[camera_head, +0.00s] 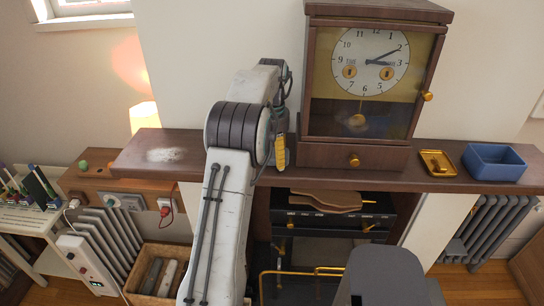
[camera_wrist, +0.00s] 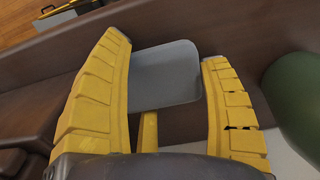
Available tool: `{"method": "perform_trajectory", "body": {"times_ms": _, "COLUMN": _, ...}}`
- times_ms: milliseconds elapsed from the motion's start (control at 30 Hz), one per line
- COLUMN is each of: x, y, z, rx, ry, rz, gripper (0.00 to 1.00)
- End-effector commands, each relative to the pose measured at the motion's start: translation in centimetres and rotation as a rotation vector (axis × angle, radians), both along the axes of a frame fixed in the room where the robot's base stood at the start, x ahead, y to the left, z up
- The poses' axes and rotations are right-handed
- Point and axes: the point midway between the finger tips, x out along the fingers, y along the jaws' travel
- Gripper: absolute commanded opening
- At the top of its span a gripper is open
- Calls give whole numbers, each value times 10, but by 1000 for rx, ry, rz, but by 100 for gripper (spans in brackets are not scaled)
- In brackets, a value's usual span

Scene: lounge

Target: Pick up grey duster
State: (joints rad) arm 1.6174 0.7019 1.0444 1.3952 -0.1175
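A flat grey pad with rounded corners, which looks like the grey duster (camera_wrist: 168,82), lies on the brown wooden shelf in the wrist view. A yellow strip (camera_wrist: 149,132) below it looks like its handle. My gripper (camera_wrist: 166,62) is open, with its yellow fingers on either side of the pad. The left finger hides the pad's left end; the right finger is close to its right end. I cannot tell whether either touches it. In the head view one yellow finger of my gripper (camera_head: 280,152) shows at the shelf, and my arm hides the duster.
A large clock (camera_head: 360,125) stands on the shelf (camera_head: 225,162), right of my gripper. A small gold tray (camera_head: 437,163) and a blue box (camera_head: 494,163) are farther right. A whitish patch (camera_head: 168,155) marks the shelf's left end. A rounded green object (camera_wrist: 296,100) stands close beside the right finger.

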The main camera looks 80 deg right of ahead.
Motion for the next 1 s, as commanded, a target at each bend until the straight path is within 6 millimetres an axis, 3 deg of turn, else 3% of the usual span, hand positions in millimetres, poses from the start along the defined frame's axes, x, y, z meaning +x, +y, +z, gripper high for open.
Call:
{"method": "perform_trajectory", "body": {"times_ms": 267, "x": 0, "y": 0, "z": 0, "rx": 0, "ry": 0, "rz": 0, "gripper": 46}}
{"method": "perform_trajectory", "body": {"times_ms": 667, "x": 0, "y": -1, "z": 6, "rx": -2, "ry": 0, "rz": 0, "gripper": 46}}
{"method": "perform_trajectory", "body": {"times_ms": 1000, "x": 0, "y": -1, "z": 46, "rx": -4, "ry": 0, "rz": 0, "gripper": 46}}
